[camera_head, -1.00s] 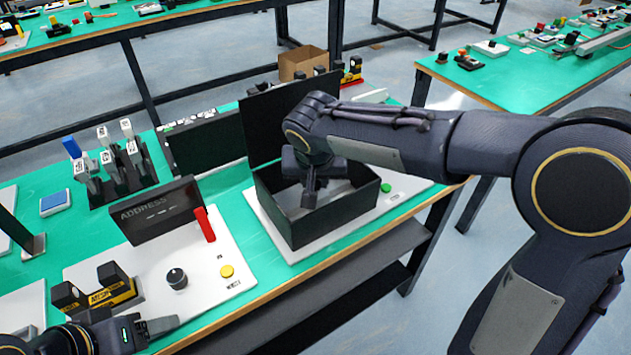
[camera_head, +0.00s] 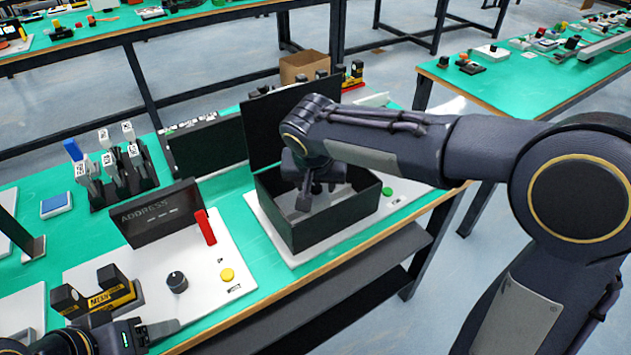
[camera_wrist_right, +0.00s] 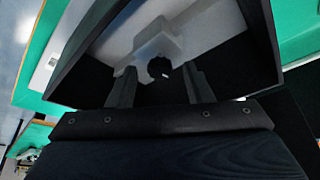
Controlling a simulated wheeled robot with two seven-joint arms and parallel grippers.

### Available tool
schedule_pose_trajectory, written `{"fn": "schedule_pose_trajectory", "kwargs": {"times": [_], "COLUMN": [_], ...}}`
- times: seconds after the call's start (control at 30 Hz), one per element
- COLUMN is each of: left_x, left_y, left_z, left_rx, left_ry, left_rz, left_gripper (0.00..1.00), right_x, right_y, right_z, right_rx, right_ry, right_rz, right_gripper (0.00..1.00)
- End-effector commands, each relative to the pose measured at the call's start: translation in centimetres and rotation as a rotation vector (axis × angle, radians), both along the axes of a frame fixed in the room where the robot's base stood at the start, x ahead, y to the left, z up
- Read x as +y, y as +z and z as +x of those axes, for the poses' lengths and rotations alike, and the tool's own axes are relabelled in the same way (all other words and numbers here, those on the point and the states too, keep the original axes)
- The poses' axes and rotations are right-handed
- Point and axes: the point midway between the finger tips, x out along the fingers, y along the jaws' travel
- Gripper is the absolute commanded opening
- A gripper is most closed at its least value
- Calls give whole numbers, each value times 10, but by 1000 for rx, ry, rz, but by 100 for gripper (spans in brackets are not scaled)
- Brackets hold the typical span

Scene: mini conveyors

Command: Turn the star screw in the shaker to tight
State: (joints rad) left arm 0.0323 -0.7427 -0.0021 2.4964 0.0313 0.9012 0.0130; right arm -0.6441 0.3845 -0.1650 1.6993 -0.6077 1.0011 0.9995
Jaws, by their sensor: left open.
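The shaker is a black open-topped box (camera_head: 338,223) on a white base plate, with its dark lid (camera_head: 263,135) raised behind it. My right gripper (camera_head: 316,196) reaches down into the box. In the right wrist view the black star screw (camera_wrist_right: 159,68) sits on a pale block inside the box. The right gripper's two fingers (camera_wrist_right: 160,88) are apart, on either side of the screw in the picture; I cannot tell whether they touch it. The screw is hidden in the head view. My left gripper (camera_head: 165,329) is open and empty at the lower left, near the table's front edge.
A panel with a red lever (camera_head: 205,228), black knob (camera_head: 177,281) and yellow button (camera_head: 227,275) lies left of the shaker. A dark address display (camera_head: 158,212) stands behind it. A green button (camera_head: 387,191) is right of the box.

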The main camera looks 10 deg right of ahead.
Motion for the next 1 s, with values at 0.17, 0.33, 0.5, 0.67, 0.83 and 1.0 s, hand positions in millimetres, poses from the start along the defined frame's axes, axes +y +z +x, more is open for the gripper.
{"fn": "schedule_pose_trajectory", "kwargs": {"times": [0.17,0.33,0.5,0.67,0.83,1.0], "left_x": [0,0,0,0,0,0], "left_y": [0,4,8,10,11,10], "left_z": [0,0,0,0,0,0], "left_rx": [0,0,0,0,0,0], "left_ry": [0,0,0,0,0,0], "left_rz": [0,0,0,0,0,0], "left_gripper": [63,63,63,63,63,63], "right_x": [0,2,5,7,7,8], "right_y": [2,22,50,67,72,72], "right_z": [-1,-8,-19,-26,-29,-29], "right_rx": [-1,-4,-4,-1,0,0], "right_ry": [0,1,1,1,0,0], "right_rz": [1,2,2,2,0,0], "right_gripper": [46,46,46,46,46,46]}}
